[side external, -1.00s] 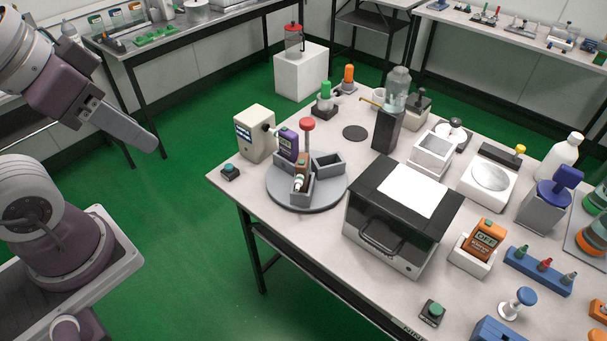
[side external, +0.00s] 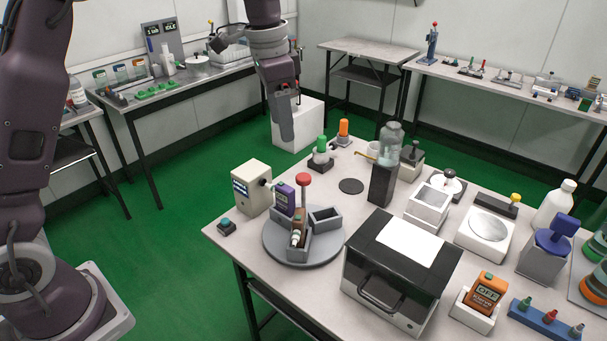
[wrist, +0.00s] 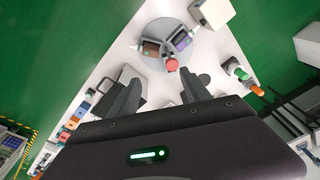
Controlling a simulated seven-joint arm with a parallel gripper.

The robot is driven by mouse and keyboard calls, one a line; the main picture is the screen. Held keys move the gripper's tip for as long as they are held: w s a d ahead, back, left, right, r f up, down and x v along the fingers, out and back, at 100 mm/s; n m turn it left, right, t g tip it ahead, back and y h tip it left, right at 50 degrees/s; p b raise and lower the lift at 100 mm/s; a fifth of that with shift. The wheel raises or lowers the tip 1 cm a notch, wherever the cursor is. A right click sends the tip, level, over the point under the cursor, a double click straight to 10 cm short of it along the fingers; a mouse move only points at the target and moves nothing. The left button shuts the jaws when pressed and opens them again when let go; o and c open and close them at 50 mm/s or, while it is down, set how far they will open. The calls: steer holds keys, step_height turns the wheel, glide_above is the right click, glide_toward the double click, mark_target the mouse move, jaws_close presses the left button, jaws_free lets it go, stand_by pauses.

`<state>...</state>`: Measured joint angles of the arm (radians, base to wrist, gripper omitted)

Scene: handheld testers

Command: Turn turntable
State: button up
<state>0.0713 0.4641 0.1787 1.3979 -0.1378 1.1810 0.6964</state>
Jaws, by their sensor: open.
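The turntable is a grey round disc (side external: 318,259) near the table's left corner. A red-topped post (side external: 303,181) rises from it, with grey open bins around the post. In the wrist view the disc (wrist: 150,25) is at the top centre, and the red knob (wrist: 171,65) shows just beyond the fingertips. My gripper (side external: 285,133) hangs high behind the table's far left edge, apart from the turntable. In the wrist view my gripper (wrist: 157,83) is open and empty.
A cream device with a screen (side external: 251,188) stands behind the turntable, and a teal button box (side external: 227,227) is left of it. A dark glass-fronted box (side external: 395,272) stands close on the right. A tall bottle on a dark stand (side external: 386,160) rises behind it.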

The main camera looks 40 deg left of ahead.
mark_target(304, 177)
steer(key=w+f+m, duration=0.1)
steer(key=w+f, duration=0.1)
steer(key=f, duration=0.1)
steer(key=w+f+g, duration=0.1)
steer(key=w+f, duration=0.1)
steer(key=f, duration=0.1)
steer(key=w+f+m, duration=0.1)
steer(key=w+f, duration=0.1)
steer(key=f, duration=0.1)
steer(key=shift+w+d+m, duration=0.1)
steer(key=shift+m, duration=0.2)
step_height(304, 177, down, 7)
steer(key=shift+f, duration=0.1)
jaws_close()
stand_by(0.6)
